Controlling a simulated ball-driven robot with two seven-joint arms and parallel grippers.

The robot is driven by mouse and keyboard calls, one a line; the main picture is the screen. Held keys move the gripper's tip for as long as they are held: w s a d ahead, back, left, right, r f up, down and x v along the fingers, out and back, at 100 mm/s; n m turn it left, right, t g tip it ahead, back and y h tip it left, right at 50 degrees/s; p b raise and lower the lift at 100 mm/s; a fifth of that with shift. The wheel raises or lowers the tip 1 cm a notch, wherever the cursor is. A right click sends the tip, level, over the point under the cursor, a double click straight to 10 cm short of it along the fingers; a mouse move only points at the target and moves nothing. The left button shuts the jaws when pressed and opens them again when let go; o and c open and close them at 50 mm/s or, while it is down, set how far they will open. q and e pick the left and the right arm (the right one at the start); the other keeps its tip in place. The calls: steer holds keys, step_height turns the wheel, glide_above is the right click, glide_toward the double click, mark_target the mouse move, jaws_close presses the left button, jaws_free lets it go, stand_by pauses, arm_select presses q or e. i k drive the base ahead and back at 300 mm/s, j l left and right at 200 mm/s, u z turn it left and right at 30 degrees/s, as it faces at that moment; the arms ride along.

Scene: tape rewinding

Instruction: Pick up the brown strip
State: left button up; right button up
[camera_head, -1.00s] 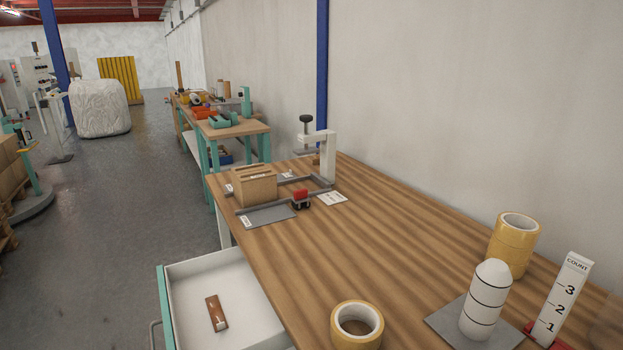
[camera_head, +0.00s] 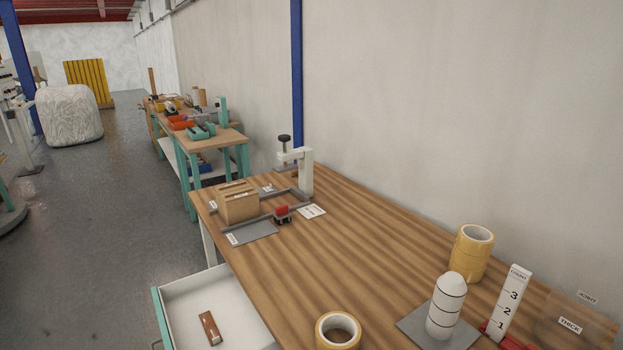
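The brown strip (camera_head: 209,328) is a short, narrow piece with a small pale patch at its near end. It lies flat in the open white drawer (camera_head: 188,295) at the left side of the wooden table. Nothing covers it. Neither of my grippers shows in the head view.
A tape roll (camera_head: 338,331) lies at the table's near edge, and stacked rolls (camera_head: 470,252) stand by the wall. A white ringed post (camera_head: 445,305) and a count gauge (camera_head: 508,305) are at right. A slotted wooden block (camera_head: 238,203) sits at the far end. The table's middle is clear.

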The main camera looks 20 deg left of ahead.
mark_target(213, 336)
steer(key=k+j+u, duration=0.1)
steer(key=u, duration=0.3)
steer(key=k+j+u, duration=0.1)
steer(key=j+u, duration=0.25)
steer(key=k+j+u, duration=0.1)
steer(key=u, duration=0.3)
